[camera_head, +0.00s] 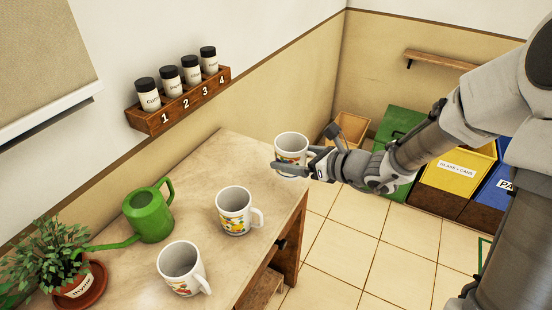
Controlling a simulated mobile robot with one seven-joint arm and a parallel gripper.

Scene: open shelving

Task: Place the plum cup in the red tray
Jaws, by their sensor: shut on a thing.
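My gripper (291,168) is shut on a white mug (291,142) with a small coloured picture, beyond the right edge of the wooden table. The mug is about upright, its lower part partly covered by the fingers. I cannot tell which fruit its picture shows. Two similar white mugs stand on the table: one with a yellow and green picture (234,203) in the middle, and one with a reddish picture (180,262) at the front. Which mug is the plum cup is too small to tell. I see no clear red tray.
A green watering can (150,212) and a potted thyme plant on a reddish saucer (95,291) stand at the table's left. A wall rack (180,106) holds several jars. Green, yellow (457,172) and blue bins stand at the back right.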

